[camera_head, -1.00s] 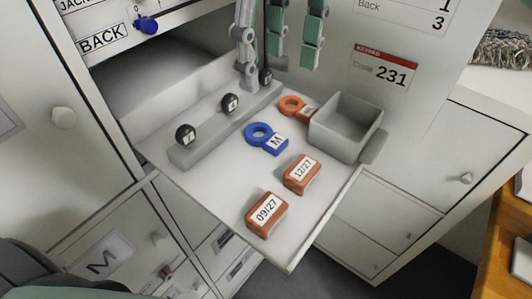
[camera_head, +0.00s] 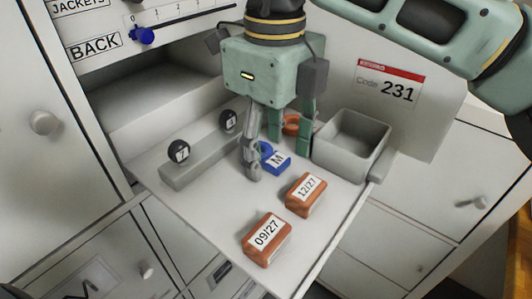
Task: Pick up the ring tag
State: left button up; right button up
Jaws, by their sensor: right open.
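A blue ring tag (camera_head: 277,162) with an "M" label lies on the white pull-out shelf (camera_head: 226,215). My right gripper (camera_head: 278,162) is open and points down over it. One grey finger is in front of the ring's left part, and the other finger is behind and to the right, so part of the ring is hidden. I cannot tell whether the fingers touch it. An orange ring tag (camera_head: 291,124) lies farther back, partly hidden by the gripper. My left gripper is not in view.
Two orange blocks, marked 12/27 (camera_head: 306,194) and 09/27 (camera_head: 266,239), lie at the front of the shelf. A grey open box (camera_head: 351,143) stands at right. A grey bar with black knobs (camera_head: 202,157) runs along the left. A panel marked 231 (camera_head: 392,90) rises behind.

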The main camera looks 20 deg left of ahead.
aim_at(272, 156)
jog(key=c, duration=1)
jog(key=shift+r, duration=0.55)
jog(key=shift+c, duration=0.8)
notch_tip(272, 156, up, 3)
jog(key=shift+f, duration=0.15)
jog(key=s+d+r, duration=0.2)
jog(key=d, duration=0.1)
jog(key=s+d+r+b, duration=0.1)
jog(key=s+d+r, duration=0.1)
jog(key=d, duration=0.1)
jog(key=s+d+r, duration=0.2)
jog(key=d+r, duration=0.1)
jog(key=shift+s+d+r+b, duration=0.1)
jog(key=shift+s+d+b, duration=0.2)
jog(key=shift+s+b, duration=0.1)
